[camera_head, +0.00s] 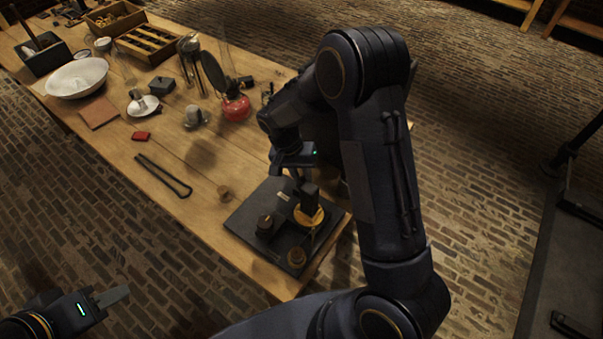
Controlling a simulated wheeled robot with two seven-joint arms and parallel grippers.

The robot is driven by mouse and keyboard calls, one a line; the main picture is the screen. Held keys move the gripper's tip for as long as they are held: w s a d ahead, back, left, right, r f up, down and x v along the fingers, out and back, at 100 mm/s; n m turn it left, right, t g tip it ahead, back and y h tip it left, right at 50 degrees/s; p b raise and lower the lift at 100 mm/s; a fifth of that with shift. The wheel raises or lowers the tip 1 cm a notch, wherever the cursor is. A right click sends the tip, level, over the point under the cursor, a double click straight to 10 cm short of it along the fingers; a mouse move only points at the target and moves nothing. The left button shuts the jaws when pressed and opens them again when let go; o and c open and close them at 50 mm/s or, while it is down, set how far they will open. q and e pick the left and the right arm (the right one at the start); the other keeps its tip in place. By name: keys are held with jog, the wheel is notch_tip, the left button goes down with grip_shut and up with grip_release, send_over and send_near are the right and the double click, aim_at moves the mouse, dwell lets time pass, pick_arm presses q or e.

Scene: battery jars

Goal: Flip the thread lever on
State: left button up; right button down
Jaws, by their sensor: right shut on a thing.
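A dark square board (245,226) lies at the near right end of the wooden table. On it stand a brass-coloured round piece (309,217), a dark knob-like piece (266,226) and a small brass knob (296,257). My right gripper (303,182) points down over the board and is shut on a dark upright part at the brass round piece. The fingertips are small and partly hidden, so I cannot make out the lever's shape or position. My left gripper (115,297) is at the lower left, off the table and away from the board. Its finger opening does not show.
Further back are a red lamp (236,107), small cups, a white bowl (76,77) and wooden boxes (149,43).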

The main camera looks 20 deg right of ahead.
jog(key=shift+s+d+f+t+b, duration=0.15)
jog(key=shift+s+f+t+b, duration=0.2)
jog(key=shift+b, duration=0.65)
jog(key=shift+s+d+r+t+y+b, duration=0.1)
jog(key=shift+r+t+y+b, duration=0.15)
jog(key=shift+y+b, duration=0.05)
jog(key=c, duration=1.3)
grip_release()
jog(key=shift+r, duration=0.15)
jog(key=r, duration=0.5)
jog(key=a+r, duration=0.1)
jog(key=r, duration=0.1)
jog(key=shift+w+a+r+b, duration=0.1)
jog(key=shift+w+r+b, duration=0.1)
jog(key=shift+b, duration=0.15)
